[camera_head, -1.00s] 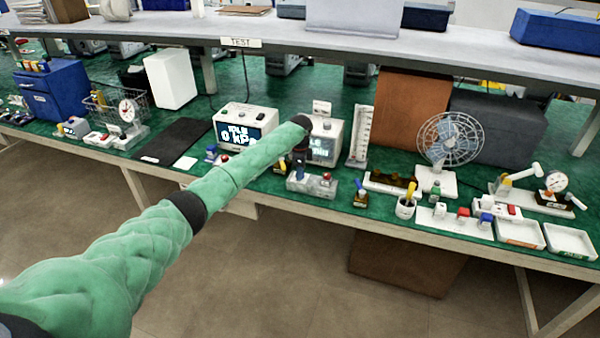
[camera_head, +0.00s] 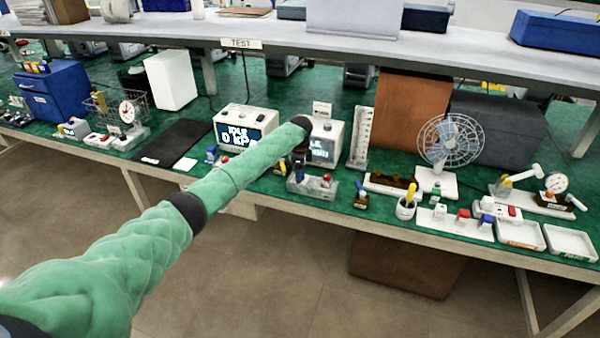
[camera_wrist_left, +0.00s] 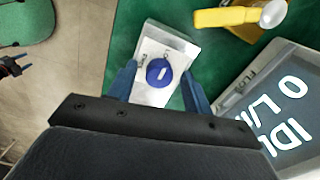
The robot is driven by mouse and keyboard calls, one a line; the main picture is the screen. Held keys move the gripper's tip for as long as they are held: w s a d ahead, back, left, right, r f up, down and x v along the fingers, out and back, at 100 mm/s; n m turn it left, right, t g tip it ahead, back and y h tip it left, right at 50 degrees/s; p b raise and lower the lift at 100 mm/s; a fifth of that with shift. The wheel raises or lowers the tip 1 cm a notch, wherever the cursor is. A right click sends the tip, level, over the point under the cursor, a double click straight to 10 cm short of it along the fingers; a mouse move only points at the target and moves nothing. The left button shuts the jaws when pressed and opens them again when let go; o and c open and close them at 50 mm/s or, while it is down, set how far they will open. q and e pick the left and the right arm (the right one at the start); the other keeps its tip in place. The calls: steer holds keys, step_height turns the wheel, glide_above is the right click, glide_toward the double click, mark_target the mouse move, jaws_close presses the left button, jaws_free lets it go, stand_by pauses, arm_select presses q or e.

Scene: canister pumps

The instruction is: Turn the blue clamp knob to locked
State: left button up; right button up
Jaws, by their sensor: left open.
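The blue clamp knob (camera_wrist_left: 160,71) shows in the left wrist view. It is round, with a pale bar mark across its top, on a light grey-white block (camera_wrist_left: 153,96) with small labels too small to read. My left gripper (camera_wrist_left: 158,82) is open, its two blue fingers on either side of the knob with gaps to it. In the head view my left gripper (camera_head: 300,163) points down at a grey fixture (camera_head: 328,191) with a red button; the gripper and arm hide the knob there.
A box with a lit screen (camera_wrist_left: 285,105) stands close to the right of the fingers in the wrist view. A yellow handle (camera_wrist_left: 228,17) is near the top.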

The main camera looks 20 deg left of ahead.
arm_select(q)
steer(key=shift+r, duration=0.25)
step_height(320, 180, up, 6)
steer(key=shift+f+b, duration=0.15)
steer(key=shift+b, duration=1.05)
steer(key=shift+r, duration=0.8)
arm_select(e)
step_height(320, 180, up, 6)
steer(key=a, duration=0.2)
steer(key=shift+w+r+g, duration=0.2)
steer(key=shift+w+g, duration=0.1)
steer(key=shift+w, duration=0.05)
